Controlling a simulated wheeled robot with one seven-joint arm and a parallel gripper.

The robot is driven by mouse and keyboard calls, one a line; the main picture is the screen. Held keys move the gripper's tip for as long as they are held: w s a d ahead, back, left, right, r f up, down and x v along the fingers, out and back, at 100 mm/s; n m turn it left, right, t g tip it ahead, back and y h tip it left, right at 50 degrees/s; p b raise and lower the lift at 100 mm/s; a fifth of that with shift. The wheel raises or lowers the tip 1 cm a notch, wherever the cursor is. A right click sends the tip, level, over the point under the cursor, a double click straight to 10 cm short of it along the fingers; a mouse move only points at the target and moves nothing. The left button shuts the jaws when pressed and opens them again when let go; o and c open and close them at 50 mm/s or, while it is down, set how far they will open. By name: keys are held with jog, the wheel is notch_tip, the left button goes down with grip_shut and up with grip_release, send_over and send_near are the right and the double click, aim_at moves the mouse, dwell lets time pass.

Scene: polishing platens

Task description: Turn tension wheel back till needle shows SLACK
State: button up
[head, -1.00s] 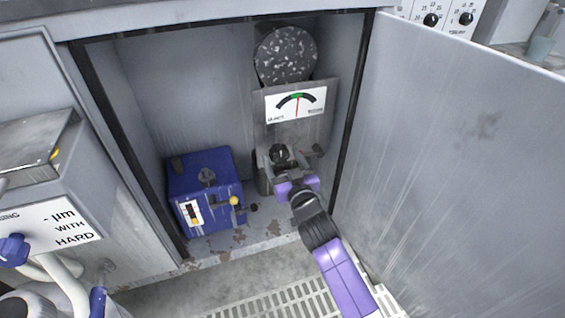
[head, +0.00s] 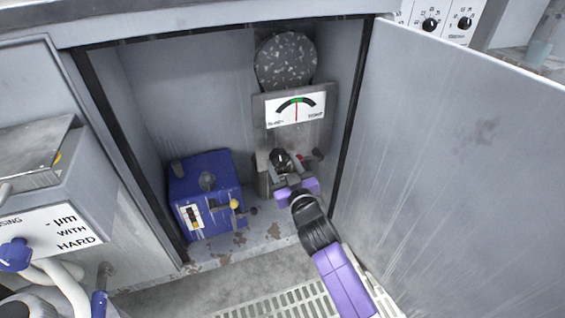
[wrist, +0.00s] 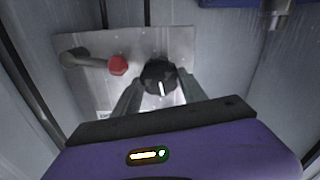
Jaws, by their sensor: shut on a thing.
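The tension wheel is a small black knob with a white mark (wrist: 160,78), on a grey metal plate (wrist: 92,100) inside the open cabinet. It also shows in the head view (head: 281,158). My gripper (head: 290,176) is shut on the knob; in the wrist view its two grey fingers (wrist: 158,97) stand on either side of it. The gauge (head: 296,109) above has a white face, a black arc with a green middle part and a red needle. The needle points about straight up, in the green. The end labels are too small to read surely.
A red-tipped lever (wrist: 118,65) sits beside the knob on the plate. A blue box (head: 206,192) with a yellow knob stands at left on the cabinet floor. A speckled round disc (head: 286,60) is above the gauge. The open door (head: 450,170) bounds the right side.

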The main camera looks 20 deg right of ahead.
jog(key=n+p, duration=0.1)
jog(key=n, duration=0.5)
jog(key=shift+a+f, duration=0.1)
dwell(0.5)
jog(key=o, duration=1.4)
jog(key=shift+c, duration=0.2)
jog(key=shift+s, duration=0.1)
jog(key=s+p, duration=0.4)
jog(key=s, duration=0.3)
jog(key=shift+s, duration=0.35)
